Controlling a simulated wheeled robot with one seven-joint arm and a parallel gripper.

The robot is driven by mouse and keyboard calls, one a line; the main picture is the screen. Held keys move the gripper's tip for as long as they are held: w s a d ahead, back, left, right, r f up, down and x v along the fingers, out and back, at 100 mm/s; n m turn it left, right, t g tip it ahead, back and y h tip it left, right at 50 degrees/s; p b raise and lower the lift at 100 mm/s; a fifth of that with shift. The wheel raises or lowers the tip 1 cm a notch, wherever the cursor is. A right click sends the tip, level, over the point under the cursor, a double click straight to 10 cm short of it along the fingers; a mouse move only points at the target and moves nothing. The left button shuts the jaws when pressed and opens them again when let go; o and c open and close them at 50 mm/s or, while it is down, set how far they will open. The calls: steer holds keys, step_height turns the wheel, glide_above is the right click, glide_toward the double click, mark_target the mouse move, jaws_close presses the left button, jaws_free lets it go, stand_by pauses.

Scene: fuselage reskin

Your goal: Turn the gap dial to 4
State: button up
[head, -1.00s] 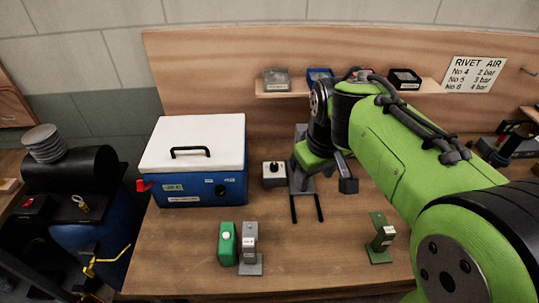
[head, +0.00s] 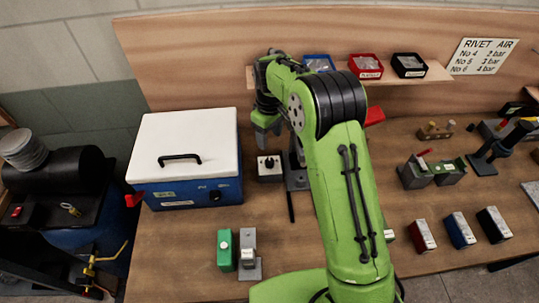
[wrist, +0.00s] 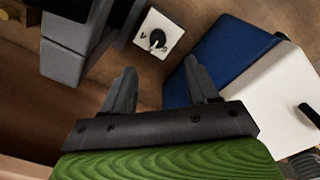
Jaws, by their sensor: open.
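A small box with a white face and a black knob (head: 269,162), which looks like the gap dial, stands on the bench to the right of the blue box. In the wrist view the knob (wrist: 157,38) sits on its white plate, with dark marks beside it too small to read surely. My gripper (wrist: 160,66) is open and empty, and the knob shows beyond and between its fingertips, apart from them. In the head view my gripper (head: 266,128) hangs above and behind the dial box. The knob's exact setting cannot be read.
A blue box with a white lid (head: 187,140) stands left of the dial. A grey stand (head: 297,178) with a dark bar is close on its right. A green block (head: 225,250) and grey bracket (head: 248,255) are in front. Bins line the shelf (head: 437,73) behind.

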mark_target(270, 161)
steer(key=f, duration=1.2)
steer(key=shift+w+f, duration=0.15)
steer(key=shift+w, duration=0.25)
steer(key=c, duration=1)
steer(key=shift+c, duration=0.2)
steer(key=m+b, duration=0.3)
steer(key=m, duration=0.2)
steer(key=shift+m, duration=0.4)
steer(key=m+b, duration=0.2)
steer(key=m, duration=0.4)
